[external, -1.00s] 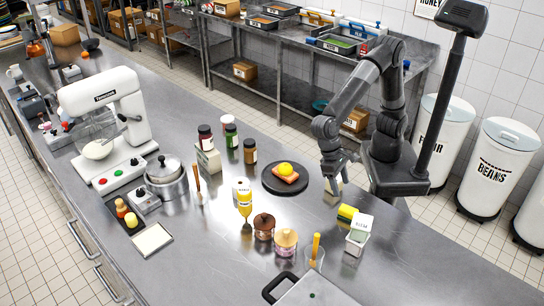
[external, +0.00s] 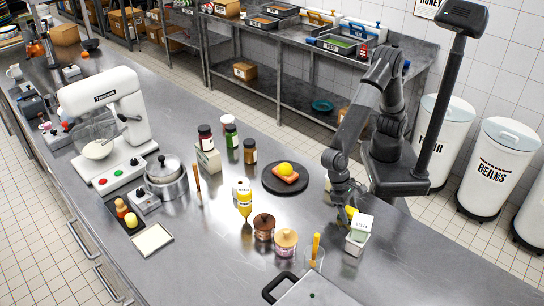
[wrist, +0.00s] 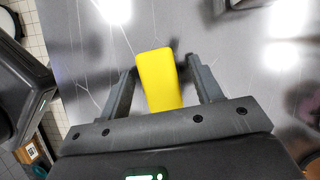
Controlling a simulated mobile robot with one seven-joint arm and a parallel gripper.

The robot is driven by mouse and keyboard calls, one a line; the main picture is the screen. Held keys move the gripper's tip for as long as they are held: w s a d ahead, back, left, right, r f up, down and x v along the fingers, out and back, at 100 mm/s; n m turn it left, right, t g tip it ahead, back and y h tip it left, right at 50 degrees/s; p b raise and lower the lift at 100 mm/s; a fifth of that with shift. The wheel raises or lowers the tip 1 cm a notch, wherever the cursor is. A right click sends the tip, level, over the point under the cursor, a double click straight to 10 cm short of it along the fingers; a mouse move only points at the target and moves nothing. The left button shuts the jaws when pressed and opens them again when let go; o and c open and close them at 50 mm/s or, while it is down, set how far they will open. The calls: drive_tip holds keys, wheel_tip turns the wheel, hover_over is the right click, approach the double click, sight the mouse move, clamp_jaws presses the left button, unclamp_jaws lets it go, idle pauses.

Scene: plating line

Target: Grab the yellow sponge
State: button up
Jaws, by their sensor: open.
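The yellow sponge (wrist: 158,75) lies on the steel counter in the wrist view, between the two fingers of my gripper (wrist: 160,78). I cannot tell whether the fingers touch the counter.
A dark plate (external: 270,185) with food is behind to the left. The counter (external: 325,215) between is clear.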

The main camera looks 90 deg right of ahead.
drive_tip(key=shift+c, duration=0.5)
drive_tip(key=c, duration=0.9)
drive_tip(key=shift+r, duration=0.1)
drive_tip(key=shift+c, duration=0.3)
